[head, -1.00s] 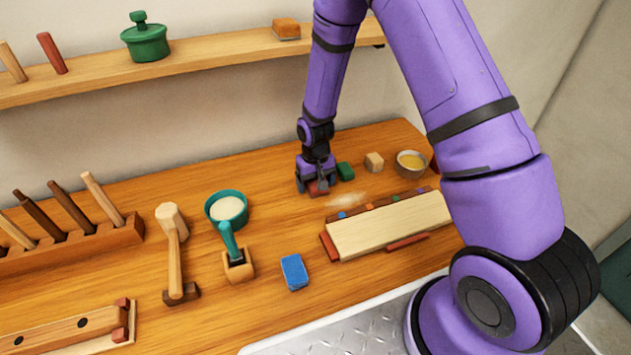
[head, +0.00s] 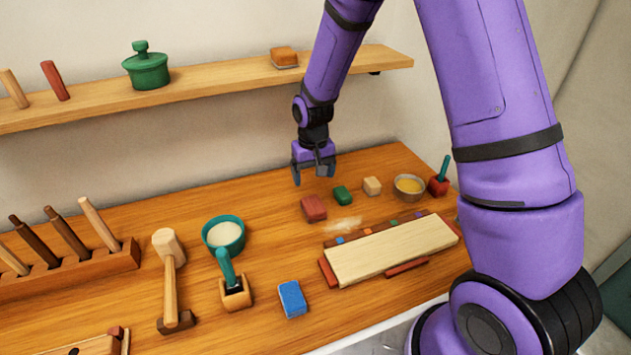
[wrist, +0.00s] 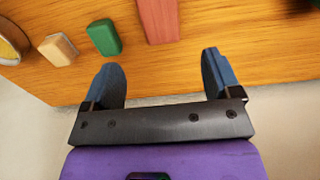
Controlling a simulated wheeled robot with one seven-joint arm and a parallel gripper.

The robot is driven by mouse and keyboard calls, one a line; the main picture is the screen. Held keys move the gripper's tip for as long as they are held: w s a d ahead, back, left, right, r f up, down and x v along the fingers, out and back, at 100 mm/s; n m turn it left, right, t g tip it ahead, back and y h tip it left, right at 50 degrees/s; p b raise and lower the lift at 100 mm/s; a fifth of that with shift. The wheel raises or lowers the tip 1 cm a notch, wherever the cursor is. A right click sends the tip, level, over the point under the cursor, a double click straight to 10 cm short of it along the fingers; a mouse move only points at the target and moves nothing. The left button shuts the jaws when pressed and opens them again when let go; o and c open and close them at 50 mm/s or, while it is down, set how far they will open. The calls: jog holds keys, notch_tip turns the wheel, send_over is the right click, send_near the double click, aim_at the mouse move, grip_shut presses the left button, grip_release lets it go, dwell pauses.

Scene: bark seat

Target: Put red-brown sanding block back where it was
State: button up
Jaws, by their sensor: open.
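The red-brown sanding block (head: 314,208) lies on the wooden bench, left of the green block (head: 342,195). In the wrist view the red-brown block (wrist: 158,18) is cut by the top edge, beyond the fingertips. My gripper (head: 315,180) is open and empty, raised above and behind the block and apart from it. In the wrist view my gripper (wrist: 163,75) shows its two blue fingers spread with nothing between them.
A beige block (head: 372,186), a bowl (head: 409,186) and a pale board (head: 392,251) lie to the right. A blue sponge-like block (head: 292,299) is in front. A shelf (head: 215,82) with an orange-brown block (head: 284,57) runs along the wall behind.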

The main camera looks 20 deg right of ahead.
jog(key=s+d+r+t, duration=0.15)
jog(key=s+r, duration=0.35)
jog(key=r, duration=0.6)
jog(key=s+d+r+t, duration=0.1)
jog(key=s+d+r, duration=0.3)
jog(key=r, duration=0.7)
jog(key=s+r+t, duration=0.1)
jog(key=s+r, duration=0.2)
jog(key=s, duration=0.3)
jog(key=s+d+r, duration=0.1)
jog(key=s+r, duration=0.2)
jog(key=s, duration=0.4)
jog(key=s+r+t, duration=0.1)
jog(key=s+r, duration=0.2)
jog(key=s, duration=0.4)
jog(key=shift+s+d+t, duration=0.2)
jog(key=shift+t, duration=0.15)
